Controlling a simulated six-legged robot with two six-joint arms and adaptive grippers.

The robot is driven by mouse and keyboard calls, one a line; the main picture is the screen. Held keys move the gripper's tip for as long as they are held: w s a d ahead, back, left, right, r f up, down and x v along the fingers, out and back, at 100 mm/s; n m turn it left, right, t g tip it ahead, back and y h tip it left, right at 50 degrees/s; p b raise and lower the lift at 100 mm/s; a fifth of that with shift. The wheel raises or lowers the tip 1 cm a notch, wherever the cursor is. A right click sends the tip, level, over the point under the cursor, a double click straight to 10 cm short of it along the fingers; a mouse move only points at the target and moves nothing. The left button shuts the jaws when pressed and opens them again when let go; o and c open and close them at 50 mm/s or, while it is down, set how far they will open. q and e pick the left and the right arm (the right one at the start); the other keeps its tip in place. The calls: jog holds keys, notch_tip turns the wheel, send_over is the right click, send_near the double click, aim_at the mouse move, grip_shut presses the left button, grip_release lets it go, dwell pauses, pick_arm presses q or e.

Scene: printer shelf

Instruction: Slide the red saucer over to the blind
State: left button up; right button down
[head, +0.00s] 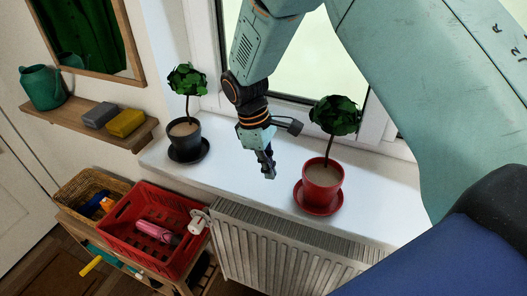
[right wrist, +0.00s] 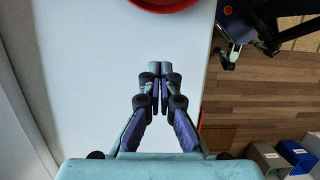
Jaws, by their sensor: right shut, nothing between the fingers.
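The red saucer (head: 319,211) sits on the white windowsill under a red pot (head: 322,188) with a small leafy tree. A red curved edge, probably the saucer (right wrist: 163,4), shows at the top of the right wrist view. My right gripper (head: 269,173) is shut and empty, pointing down over the sill to the left of the saucer, apart from it. Its closed fingertips (right wrist: 160,68) also show in the right wrist view. I cannot make out a blind in either view.
A black pot (head: 185,135) on a dark saucer (head: 189,150) stands farther left on the windowsill (head: 235,165). The sill between the pots is clear. A radiator (head: 280,245) is below. A red crate (head: 150,235) and a wicker basket (head: 75,190) stand lower left.

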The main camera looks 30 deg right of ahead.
aim_at(289, 189)
jog(key=shift+x, duration=0.95)
jog(key=shift+s+d+r, duration=0.1)
jog(key=shift+s+d, duration=0.2)
jog(key=shift+s, duration=0.2)
jog(key=shift+s+d+r, duration=0.1)
jog(key=shift+s+d, duration=0.15)
jog(key=shift+s, duration=0.2)
jog(key=shift+s+d+f, duration=0.1)
jog(key=shift+s+d, duration=0.4)
jog(key=shift+d, duration=0.2)
jog(key=shift+a, duration=0.15)
jog(key=shift+p, duration=0.35)
